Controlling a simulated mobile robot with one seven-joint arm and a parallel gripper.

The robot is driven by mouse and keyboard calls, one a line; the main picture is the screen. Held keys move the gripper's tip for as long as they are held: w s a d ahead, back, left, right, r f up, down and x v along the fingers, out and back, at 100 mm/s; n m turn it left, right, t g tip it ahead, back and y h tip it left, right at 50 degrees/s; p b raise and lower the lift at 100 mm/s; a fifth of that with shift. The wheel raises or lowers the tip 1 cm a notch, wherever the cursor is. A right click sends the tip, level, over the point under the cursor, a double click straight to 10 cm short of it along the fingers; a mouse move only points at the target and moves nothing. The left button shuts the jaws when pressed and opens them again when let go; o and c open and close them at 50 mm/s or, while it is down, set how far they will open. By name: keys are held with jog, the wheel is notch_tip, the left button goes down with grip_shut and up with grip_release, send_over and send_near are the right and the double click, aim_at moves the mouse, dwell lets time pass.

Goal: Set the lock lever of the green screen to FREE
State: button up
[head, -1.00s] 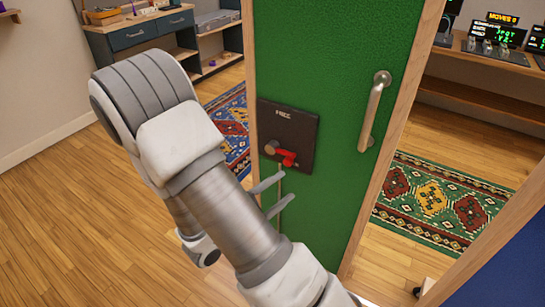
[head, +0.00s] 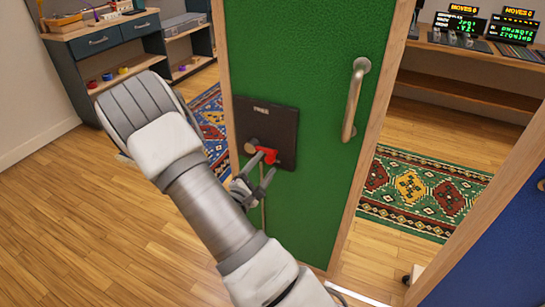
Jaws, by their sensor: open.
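The green screen (head: 307,62) stands upright in front of me in a wooden frame. A dark lock plate (head: 283,120) is fixed to its left half, with small lettering at its top that looks like FREE. A red lever (head: 265,155) sticks out from a round knob (head: 251,146) low on the plate and points right. My gripper (head: 270,176) is open just below the red lever, its fingers pointing up and right towards it. I cannot tell whether a finger touches the lever. My arm hides part of the screen's lower left.
A metal pull handle (head: 355,100) is on the screen's right side. A blue panel (head: 490,245) in a wooden frame stands at the lower right. Patterned rugs (head: 410,187) lie behind. A dark cabinet (head: 105,60) stands at the back left. The wooden floor at left is clear.

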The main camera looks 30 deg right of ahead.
aim_at(273, 156)
jog(key=x, duration=0.6)
jog(key=shift+b, duration=0.35)
grip_shut()
jog(key=shift+s+f, duration=0.15)
jog(key=shift+f, duration=0.05)
dwell(0.8)
